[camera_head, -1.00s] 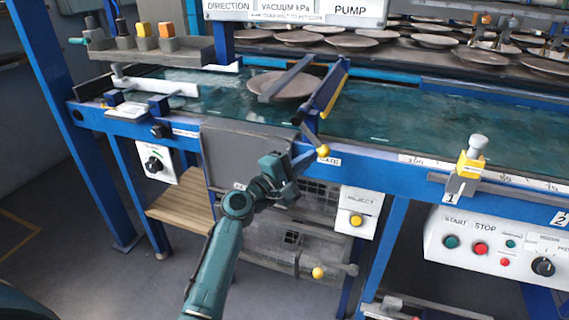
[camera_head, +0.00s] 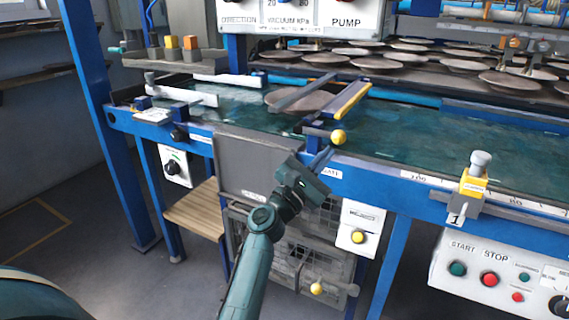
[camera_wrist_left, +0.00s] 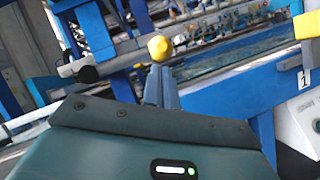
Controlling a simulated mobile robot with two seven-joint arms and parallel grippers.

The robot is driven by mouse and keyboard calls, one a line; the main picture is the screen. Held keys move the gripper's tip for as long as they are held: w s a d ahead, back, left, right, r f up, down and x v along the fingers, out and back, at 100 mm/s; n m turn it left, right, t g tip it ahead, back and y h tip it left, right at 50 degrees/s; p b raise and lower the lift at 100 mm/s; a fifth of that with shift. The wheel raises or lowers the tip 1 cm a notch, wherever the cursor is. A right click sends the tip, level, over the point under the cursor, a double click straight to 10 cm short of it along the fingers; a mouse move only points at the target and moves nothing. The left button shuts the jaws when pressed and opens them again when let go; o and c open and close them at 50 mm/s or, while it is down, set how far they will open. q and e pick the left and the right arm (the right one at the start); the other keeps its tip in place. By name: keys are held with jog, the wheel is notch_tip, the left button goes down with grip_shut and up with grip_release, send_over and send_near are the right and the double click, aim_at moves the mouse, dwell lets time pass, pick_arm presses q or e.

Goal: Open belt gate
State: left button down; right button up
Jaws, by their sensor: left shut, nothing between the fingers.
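The belt gate is a yellow-and-blue bar (camera_head: 351,99) lying across the green belt (camera_head: 420,130). Its lever ends in a yellow ball knob (camera_head: 339,137) at the belt's front edge, above the white GATE label (camera_head: 330,173). The lever points nearly sideways to the right. My left gripper (camera_head: 326,158) is shut and empty, with its fingertips just below the knob. In the left wrist view the knob (camera_wrist_left: 158,47) is just beyond the shut fingertips (camera_wrist_left: 160,72); I cannot tell whether they touch. My right gripper is not in view.
A brown plate (camera_head: 298,100) lies on the belt beside the gate. A yellow stop block marked 1 (camera_head: 470,190) stands on the front rail. A REJECT box (camera_head: 358,228) and a START/STOP panel (camera_head: 490,270) are below. Several plates lie on the rear rack.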

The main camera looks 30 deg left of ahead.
pick_arm(q)
jog(key=shift+d+r, duration=0.15)
jog(key=shift+r, duration=0.3)
dwell(0.4)
